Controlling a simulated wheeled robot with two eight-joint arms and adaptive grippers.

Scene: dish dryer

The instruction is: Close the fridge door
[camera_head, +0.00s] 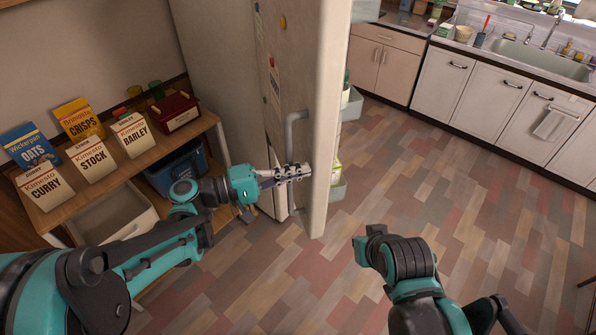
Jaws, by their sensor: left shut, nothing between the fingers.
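The pale fridge door (325,100) stands open in the middle of the view, seen nearly edge-on. Its grey handle (291,130) is on the outer face, which is turned to the left. Door shelves (338,188) with a few items show on its inner side, to the right.
A wooden shelf (95,185) at the left holds several food boxes, a dark red crate (175,112) and a blue bin (178,168) below. White cabinets (490,90) and a sink (540,58) line the back right. The tiled floor (460,190) right of the door is clear.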

